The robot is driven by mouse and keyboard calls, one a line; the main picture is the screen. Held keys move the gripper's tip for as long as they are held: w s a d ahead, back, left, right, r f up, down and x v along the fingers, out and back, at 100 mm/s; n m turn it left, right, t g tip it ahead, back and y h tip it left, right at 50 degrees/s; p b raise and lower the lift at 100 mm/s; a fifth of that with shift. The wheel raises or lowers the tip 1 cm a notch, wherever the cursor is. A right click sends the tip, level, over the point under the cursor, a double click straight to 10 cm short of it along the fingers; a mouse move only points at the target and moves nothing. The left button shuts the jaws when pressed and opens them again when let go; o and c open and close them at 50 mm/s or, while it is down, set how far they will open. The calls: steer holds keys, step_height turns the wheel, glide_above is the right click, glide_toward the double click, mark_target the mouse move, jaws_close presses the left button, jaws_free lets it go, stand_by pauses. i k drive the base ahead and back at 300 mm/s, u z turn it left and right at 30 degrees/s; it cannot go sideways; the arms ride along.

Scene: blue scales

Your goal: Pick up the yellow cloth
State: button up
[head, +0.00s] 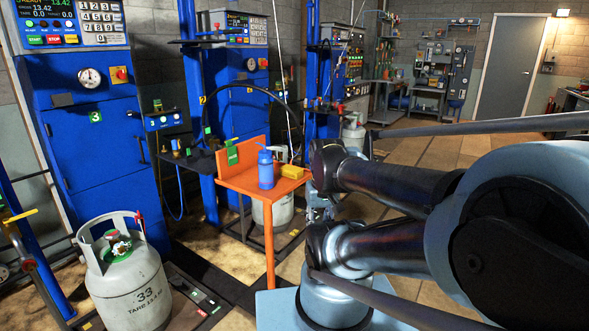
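A small yellow block-like thing, likely the folded yellow cloth (292,171), lies on the right part of an orange table (240,182). A blue bottle (265,170) stands upright just left of it. My arm fills the right side of the head view and reaches toward the table's right edge. A small grey metal part (317,207), perhaps my gripper, shows beside that edge, partly hidden by my arm links. It is apart from the yellow cloth. Its fingers are not clear enough to tell whether they are open or shut.
A green tag (232,155) is on the table's raised orange back panel. A grey gas cylinder (125,275) stands front left. Blue scale cabinets (95,150) line the left. Another cylinder (275,210) stands behind the table. Open tiled floor (430,152) lies toward the grey door (512,78).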

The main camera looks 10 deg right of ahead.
mark_target(292, 172)
steer(key=i, duration=0.7)
steer(key=u, duration=0.05)
steer(key=k, duration=0.5)
steer(key=u, duration=2.15)
steer(key=k, duration=0.65)
steer(key=z, duration=0.9)
steer(key=i, duration=0.6)
